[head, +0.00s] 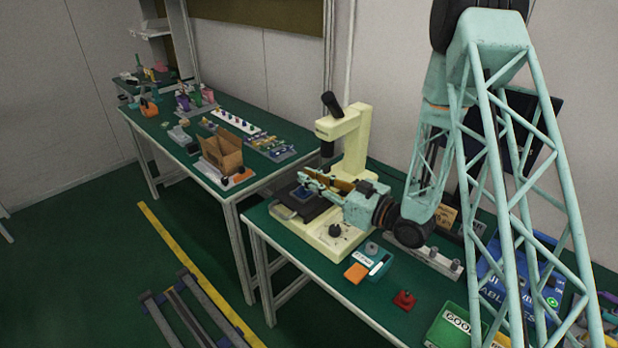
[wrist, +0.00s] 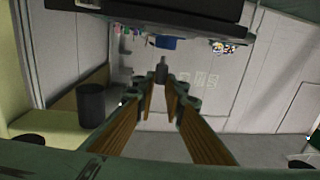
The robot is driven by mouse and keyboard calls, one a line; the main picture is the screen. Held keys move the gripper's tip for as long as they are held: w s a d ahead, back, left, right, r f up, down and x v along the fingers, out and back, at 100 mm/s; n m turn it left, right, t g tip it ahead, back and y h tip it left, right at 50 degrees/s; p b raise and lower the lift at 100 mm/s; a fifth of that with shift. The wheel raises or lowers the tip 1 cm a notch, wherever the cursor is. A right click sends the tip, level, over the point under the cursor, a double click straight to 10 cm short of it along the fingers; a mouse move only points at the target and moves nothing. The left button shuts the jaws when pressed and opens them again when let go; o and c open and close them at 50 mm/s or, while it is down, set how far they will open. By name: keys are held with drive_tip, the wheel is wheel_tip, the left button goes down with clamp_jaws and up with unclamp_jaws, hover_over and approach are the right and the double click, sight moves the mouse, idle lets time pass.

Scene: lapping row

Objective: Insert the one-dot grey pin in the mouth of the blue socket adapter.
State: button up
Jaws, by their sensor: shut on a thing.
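My gripper (head: 312,180) reaches left from my arm, low over the stage of a cream machine. In the wrist view its two brown-padded fingers (wrist: 162,84) come together on a small grey pin (wrist: 161,70). The pin sticks out beyond the fingertips; its dot mark is too small to make out. A blue piece, seemingly the blue socket adapter (wrist: 168,42), shows just beyond the pin in the wrist view. In the head view a blue patch (head: 303,194) lies on the dark stage plate below the fingertips. The pin and adapter look apart; the adapter's mouth cannot be made out.
The cream machine's column (head: 354,145) stands close behind my gripper, with a dark tube (head: 328,140) overhanging. An orange block (head: 356,273), a red knobbed piece (head: 404,300) and a green bin (head: 455,328) sit at the front. A second bench (head: 185,150) holds a cardboard box (head: 221,152).

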drive_tip(key=shift+f, duration=1.25)
idle(0.4)
drive_tip(key=o, duration=0.8)
drive_tip(key=shift+s+d, duration=0.1)
drive_tip(key=shift+d, duration=0.05)
drive_tip(key=shift+v, duration=5.75)
drive_tip(key=shift+s, duration=0.15)
